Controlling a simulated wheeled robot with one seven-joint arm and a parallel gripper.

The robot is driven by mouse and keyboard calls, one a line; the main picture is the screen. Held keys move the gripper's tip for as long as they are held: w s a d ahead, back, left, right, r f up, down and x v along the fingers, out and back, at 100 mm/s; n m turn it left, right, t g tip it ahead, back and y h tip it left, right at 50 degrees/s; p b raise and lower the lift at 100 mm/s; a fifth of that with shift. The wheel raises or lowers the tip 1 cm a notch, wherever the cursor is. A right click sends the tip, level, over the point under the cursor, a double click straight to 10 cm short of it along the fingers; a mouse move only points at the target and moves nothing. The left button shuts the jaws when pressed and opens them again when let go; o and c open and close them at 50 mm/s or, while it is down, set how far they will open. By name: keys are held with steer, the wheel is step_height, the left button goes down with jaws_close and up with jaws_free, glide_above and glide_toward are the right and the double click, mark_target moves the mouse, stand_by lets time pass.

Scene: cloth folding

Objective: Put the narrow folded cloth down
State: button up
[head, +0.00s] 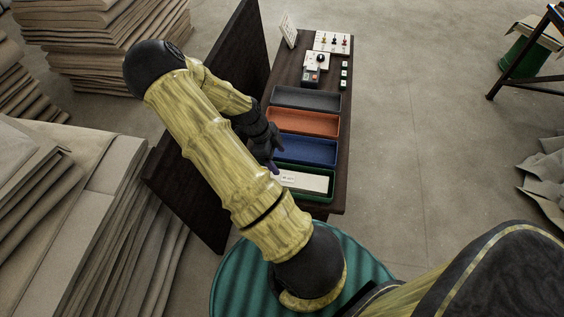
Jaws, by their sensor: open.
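A narrow white strip (308,183), which looks like the folded cloth, lies lengthwise inside the green tray (327,197), the nearest of the row of trays. A small label or mark shows near its left end. My gripper (274,158) is open, close to the left ends of the blue and green trays and to the left of the strip. The gripper is small and dark here, and my arm hides part of it and the left ends of the trays. A small purple patch shows at the gripper's tip; I cannot tell what it is.
A blue tray (306,152), an orange tray (338,124) and a dark grey tray (306,99) line the dark table (345,170). A control box (316,67) stands beyond. A dark upright panel (228,70) borders the left side. Stacked cloths (120,210) fill the left floor.

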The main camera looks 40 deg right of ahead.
steer(key=shift+w+a+r, duration=0.1)
steer(key=shift+r, duration=0.15)
stand_by(0.4)
steer(key=s+a+r+n+t+y, duration=0.1)
steer(key=s+a+r+n+t, duration=0.1)
steer(key=a+r+n, duration=0.7)
steer(key=s+a+r+n+t+y, duration=0.1)
steer(key=s+a+r+n+t, duration=0.2)
steer(key=a+r+n, duration=0.7)
steer(key=n+t, duration=0.1)
steer(key=n, duration=0.8)
steer(key=shift+r+y, duration=0.3)
steer(key=shift+y, duration=0.1)
steer(key=shift+a, duration=0.1)
